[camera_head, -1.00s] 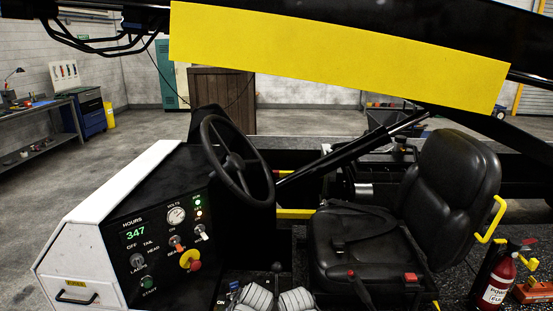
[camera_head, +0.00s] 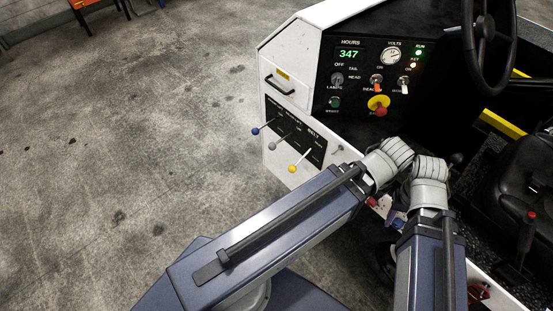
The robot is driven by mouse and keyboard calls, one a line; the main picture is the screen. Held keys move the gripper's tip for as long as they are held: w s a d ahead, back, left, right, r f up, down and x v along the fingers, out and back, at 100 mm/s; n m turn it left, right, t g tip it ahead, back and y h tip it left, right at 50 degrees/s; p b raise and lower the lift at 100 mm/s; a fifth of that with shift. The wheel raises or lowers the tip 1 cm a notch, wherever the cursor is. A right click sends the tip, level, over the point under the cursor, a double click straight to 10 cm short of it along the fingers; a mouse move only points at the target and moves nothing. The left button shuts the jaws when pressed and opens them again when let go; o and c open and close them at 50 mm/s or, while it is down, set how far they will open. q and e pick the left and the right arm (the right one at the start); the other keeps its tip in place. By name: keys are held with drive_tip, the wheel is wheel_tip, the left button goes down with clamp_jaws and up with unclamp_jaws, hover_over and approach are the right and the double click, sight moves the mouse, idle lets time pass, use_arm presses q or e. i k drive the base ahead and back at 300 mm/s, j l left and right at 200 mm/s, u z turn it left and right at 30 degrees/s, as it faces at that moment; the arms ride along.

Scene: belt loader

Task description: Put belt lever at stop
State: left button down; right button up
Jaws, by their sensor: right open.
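The belt lever, with a yellow knob (camera_head: 292,168), is at the right end of a row on the black side panel under the BELT lettering. It slants down and left from its pivot. A blue-knobbed lever (camera_head: 255,131) and a grey-knobbed lever (camera_head: 273,146) stand left of it. My left arm's grey wrist end (camera_head: 392,156) is to the right of the yellow knob, apart from it; its jaws are not clear. My right gripper (camera_head: 431,170) is beside it, farther right, open and apart from the levers. The finer markings are too small to read.
A control panel (camera_head: 350,84) with a yellow and red stop button (camera_head: 378,103) is above the levers. The steering wheel (camera_head: 489,45) and black seat (camera_head: 532,178) are at the right. Open concrete floor lies at the left.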

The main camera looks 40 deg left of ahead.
sight(292, 168)
drive_tip(key=i+j+u, duration=0.1)
drive_tip(key=u, duration=1)
